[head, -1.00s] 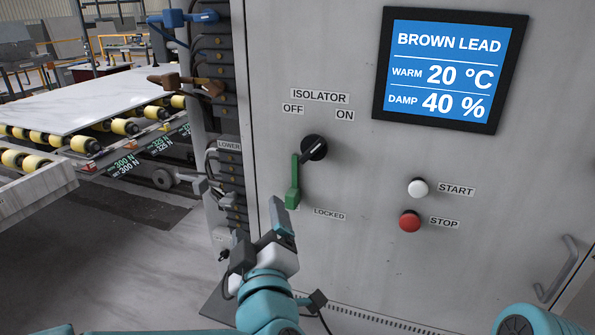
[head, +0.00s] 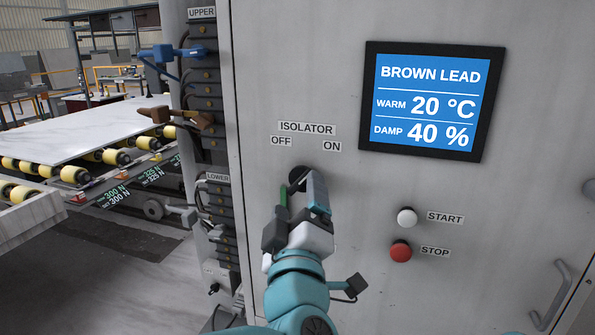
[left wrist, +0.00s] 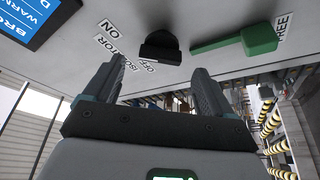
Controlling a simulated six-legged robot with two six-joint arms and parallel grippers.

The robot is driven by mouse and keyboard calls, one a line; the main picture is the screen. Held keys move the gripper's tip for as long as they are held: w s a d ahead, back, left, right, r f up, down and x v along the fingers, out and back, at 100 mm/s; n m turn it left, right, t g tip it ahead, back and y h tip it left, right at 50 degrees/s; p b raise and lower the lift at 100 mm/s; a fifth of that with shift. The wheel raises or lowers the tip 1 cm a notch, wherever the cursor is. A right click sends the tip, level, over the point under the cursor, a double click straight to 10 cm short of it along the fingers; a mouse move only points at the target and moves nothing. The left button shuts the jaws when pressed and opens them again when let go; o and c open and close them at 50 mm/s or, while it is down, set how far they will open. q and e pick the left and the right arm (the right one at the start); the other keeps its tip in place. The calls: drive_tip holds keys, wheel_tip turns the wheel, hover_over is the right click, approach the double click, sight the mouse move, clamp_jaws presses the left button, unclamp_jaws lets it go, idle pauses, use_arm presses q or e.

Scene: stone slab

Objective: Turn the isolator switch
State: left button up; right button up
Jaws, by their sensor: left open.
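The isolator switch (head: 298,174) is a black round knob on the grey cabinet, below the OFF and ON labels. My left gripper (head: 308,188) hides much of it in the head view. In the left wrist view the black knob (left wrist: 160,47) stands beyond the fingertips, clear of them. A green lever (left wrist: 238,40) lies beside it, close to a FREE label. The lever (head: 283,194) is mostly behind my gripper in the head view. My left gripper (left wrist: 158,70) is open and empty, its two fingers apart. My right gripper is out of view.
A white START button (head: 407,217) and a red STOP button (head: 401,252) are right of my left gripper. A display (head: 431,102) reads BROWN LEAD. Plugs and cables (head: 172,53) line the cabinet's left side. A slab (head: 85,132) lies on rollers further left.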

sight(297, 185)
use_arm(q)
drive_tip(key=p+x, duration=0.1)
drive_tip(key=x, duration=0.4)
drive_tip(key=shift+a, duration=0.1)
drive_tip(key=shift+w, duration=0.1)
drive_tip(key=shift+c, duration=0.3)
drive_tip(key=c, duration=0.9)
